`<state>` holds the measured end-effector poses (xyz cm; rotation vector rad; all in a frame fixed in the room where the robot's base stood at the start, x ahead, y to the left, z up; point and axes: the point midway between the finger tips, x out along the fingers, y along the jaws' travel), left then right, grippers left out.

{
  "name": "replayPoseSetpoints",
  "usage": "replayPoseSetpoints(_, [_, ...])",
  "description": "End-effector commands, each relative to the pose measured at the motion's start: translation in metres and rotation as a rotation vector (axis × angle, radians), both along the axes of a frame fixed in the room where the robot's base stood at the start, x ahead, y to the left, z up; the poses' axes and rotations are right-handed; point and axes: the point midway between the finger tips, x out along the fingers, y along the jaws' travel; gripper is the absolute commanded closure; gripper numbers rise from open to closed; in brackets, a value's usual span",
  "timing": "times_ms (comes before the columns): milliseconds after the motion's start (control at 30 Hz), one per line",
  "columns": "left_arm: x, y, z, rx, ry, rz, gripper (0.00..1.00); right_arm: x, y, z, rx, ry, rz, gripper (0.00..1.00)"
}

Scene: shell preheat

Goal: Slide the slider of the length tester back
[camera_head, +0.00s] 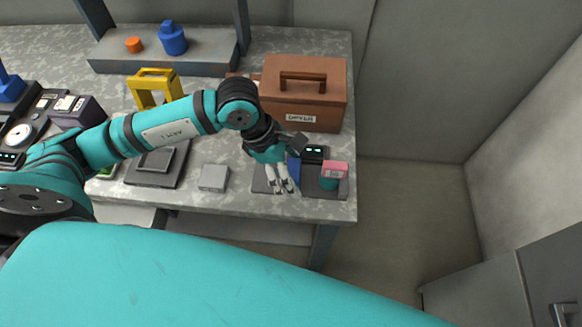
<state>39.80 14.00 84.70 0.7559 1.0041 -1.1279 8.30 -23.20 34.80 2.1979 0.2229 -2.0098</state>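The device that looks like the length tester stands at the table's front right corner. It has a dark flat base (323,190), a small black display (313,152), a blue upright piece (294,167) and a pink-topped teal block (333,173) at its right end. I cannot tell which part is the slider. My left gripper (284,188) points down over the left part of the base, just left of the blue piece. Its fingers look close together, but their gap and any contact are unclear. The gripper hides part of the device. My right gripper is not in view.
A brown labelled box (303,96) stands behind the device. A small grey block (213,177) and a dark square plate (158,163) lie to the left. A yellow frame (155,86) stands farther back, before a grey shelf (165,62). The table ends just right of the device.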

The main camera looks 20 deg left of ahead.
Motion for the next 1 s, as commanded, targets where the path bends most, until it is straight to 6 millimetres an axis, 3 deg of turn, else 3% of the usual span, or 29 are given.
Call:
replayPoseSetpoints(267, [0.0,0.002,0.006,-0.002,-0.002,-0.001,0.19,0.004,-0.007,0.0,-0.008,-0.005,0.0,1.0])
replayPoseSetpoints(700, [-0.009,0.035,0.085,0.0,-0.004,0.002,0.19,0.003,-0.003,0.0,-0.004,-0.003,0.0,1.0])
replayPoseSetpoints(1000, [-0.013,0.045,0.11,-0.001,0.0,0.001,0.19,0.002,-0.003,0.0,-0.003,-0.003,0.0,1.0])
